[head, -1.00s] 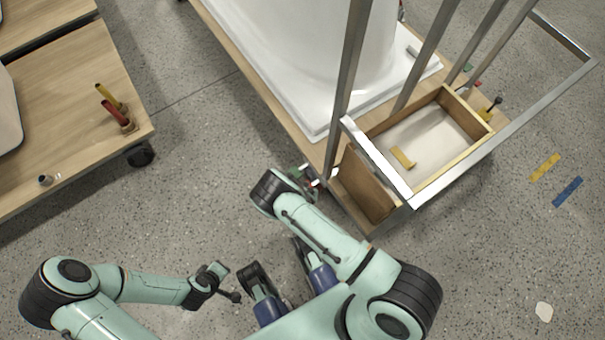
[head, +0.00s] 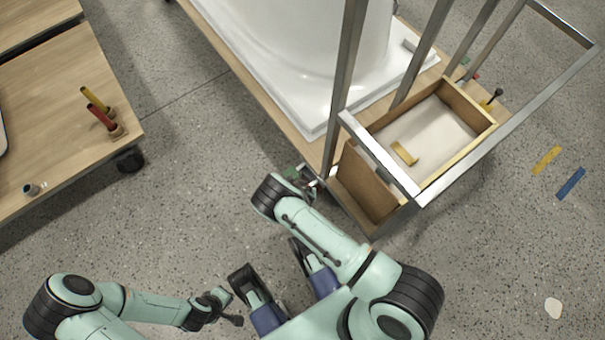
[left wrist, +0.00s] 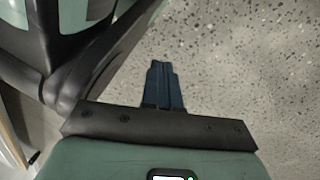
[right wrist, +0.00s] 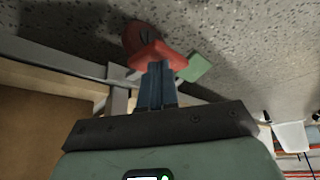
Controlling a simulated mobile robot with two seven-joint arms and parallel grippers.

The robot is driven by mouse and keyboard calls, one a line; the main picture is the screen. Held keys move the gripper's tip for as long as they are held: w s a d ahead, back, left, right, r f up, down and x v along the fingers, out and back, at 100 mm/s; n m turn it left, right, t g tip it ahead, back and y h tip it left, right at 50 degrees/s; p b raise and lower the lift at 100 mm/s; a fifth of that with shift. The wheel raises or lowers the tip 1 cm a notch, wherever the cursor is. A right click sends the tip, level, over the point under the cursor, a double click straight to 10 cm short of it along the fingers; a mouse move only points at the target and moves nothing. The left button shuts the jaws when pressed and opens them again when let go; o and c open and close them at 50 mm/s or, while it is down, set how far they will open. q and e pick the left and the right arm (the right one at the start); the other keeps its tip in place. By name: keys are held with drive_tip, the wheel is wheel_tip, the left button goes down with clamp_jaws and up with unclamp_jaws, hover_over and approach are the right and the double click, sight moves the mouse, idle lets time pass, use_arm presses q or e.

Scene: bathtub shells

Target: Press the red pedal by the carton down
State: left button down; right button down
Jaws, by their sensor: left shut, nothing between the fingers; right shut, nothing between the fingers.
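The red pedal (right wrist: 152,54) shows in the right wrist view, with a darker red rounded part behind it and a green piece (right wrist: 196,68) to its right. My right gripper (right wrist: 157,68) is shut and empty. Its fingertips overlap the near edge of the pedal in that view; I cannot tell whether they touch. In the head view my right arm mostly hides this gripper and the pedal. A brown box (head: 366,185), probably the carton, stands in the metal frame right of my right arm. My left gripper (left wrist: 163,70) is shut and empty above bare floor.
A cart (head: 262,88) carries a white tub shell (head: 318,62). Metal uprights (head: 346,80) and an open wooden tray (head: 482,140) stand at its near end. Another wooden cart (head: 65,130) with red and yellow handles is at left. Speckled floor between the carts is clear.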

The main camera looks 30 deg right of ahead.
use_arm(q)
drive_tip(key=shift+s+a+f+g+b, duration=0.1)
drive_tip(key=shift+s+f+g+b, duration=0.1)
drive_tip(key=shift+s+f, duration=0.3)
drive_tip(key=shift+s+a+f+g+b, duration=0.1)
drive_tip(key=shift+s+f+g+b, duration=0.15)
drive_tip(key=shift+s, duration=0.45)
use_arm(e)
drive_tip(key=shift+w+d+f, duration=0.2)
drive_tip(key=shift+w+f, duration=0.05)
drive_tip(key=shift+f, duration=0.3)
